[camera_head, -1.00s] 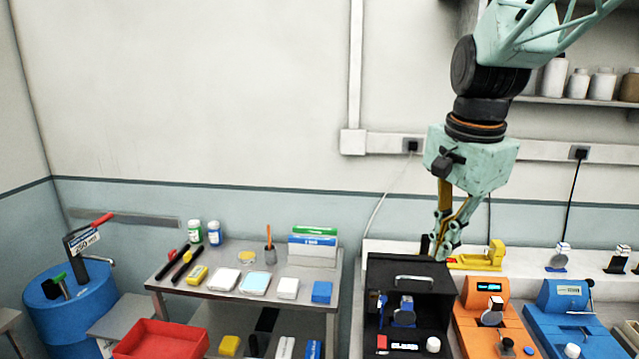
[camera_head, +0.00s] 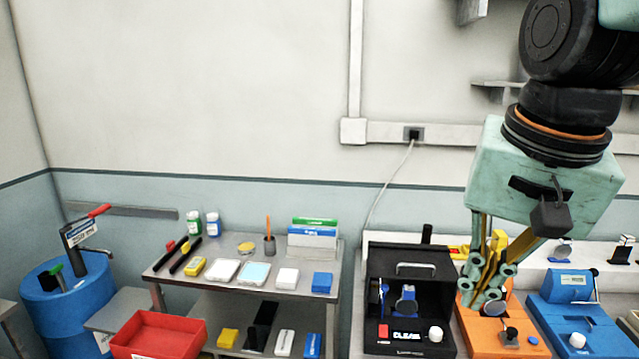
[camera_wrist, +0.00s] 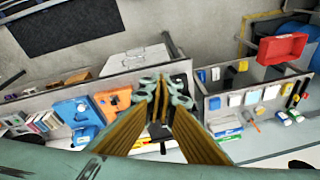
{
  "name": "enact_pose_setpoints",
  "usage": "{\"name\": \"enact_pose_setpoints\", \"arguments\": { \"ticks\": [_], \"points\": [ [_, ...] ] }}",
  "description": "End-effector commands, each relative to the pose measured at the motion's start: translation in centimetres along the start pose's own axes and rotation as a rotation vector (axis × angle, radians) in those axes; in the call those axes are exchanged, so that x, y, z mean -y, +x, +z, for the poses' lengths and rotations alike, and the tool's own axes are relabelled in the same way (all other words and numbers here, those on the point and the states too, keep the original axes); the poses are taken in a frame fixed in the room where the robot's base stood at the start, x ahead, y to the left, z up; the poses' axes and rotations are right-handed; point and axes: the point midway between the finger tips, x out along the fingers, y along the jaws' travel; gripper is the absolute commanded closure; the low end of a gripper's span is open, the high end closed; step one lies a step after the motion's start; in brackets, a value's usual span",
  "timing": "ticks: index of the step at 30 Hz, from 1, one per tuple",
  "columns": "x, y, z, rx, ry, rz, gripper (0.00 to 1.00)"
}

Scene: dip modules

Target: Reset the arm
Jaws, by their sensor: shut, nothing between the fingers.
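My gripper (camera_head: 487,292) hangs from the teal wrist block at the right of the head view, its fingertips pointing down. It is shut and holds nothing. In the head view the fingers are in front of the orange device (camera_head: 512,334) and hide part of it. In the wrist view my gripper (camera_wrist: 161,88) fills the middle, with its yellow fingers reaching up to teal tips. I cannot tell how high the tips are above the devices.
A black box device (camera_head: 412,270) stands left of the gripper, and a blue device (camera_head: 580,325) right of it. A metal table (camera_head: 262,286) holds small bottles, boxes and trays. A red bin (camera_head: 160,335) and a blue drum (camera_head: 62,312) are at left. Air above the table is free.

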Motion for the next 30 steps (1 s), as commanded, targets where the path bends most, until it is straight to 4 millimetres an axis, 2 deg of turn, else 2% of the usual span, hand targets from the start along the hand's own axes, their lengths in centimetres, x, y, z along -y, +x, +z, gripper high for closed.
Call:
{"name": "enact_pose_setpoints", "arguments": {
  "ticks": [3, 18, 24, 30],
  "points": [
    [-0.9, 0.1, 2.0, -0.011, -0.070, -0.006, 1.00],
    [-4.4, 1.2, 9.7, -0.053, -0.365, -0.020, 1.00],
    [-5.4, 1.7, 11.9, -0.066, -0.452, -0.021, 1.00],
    [-5.8, 2.0, 12.7, -0.070, -0.488, -0.022, 1.00]
  ]
}}
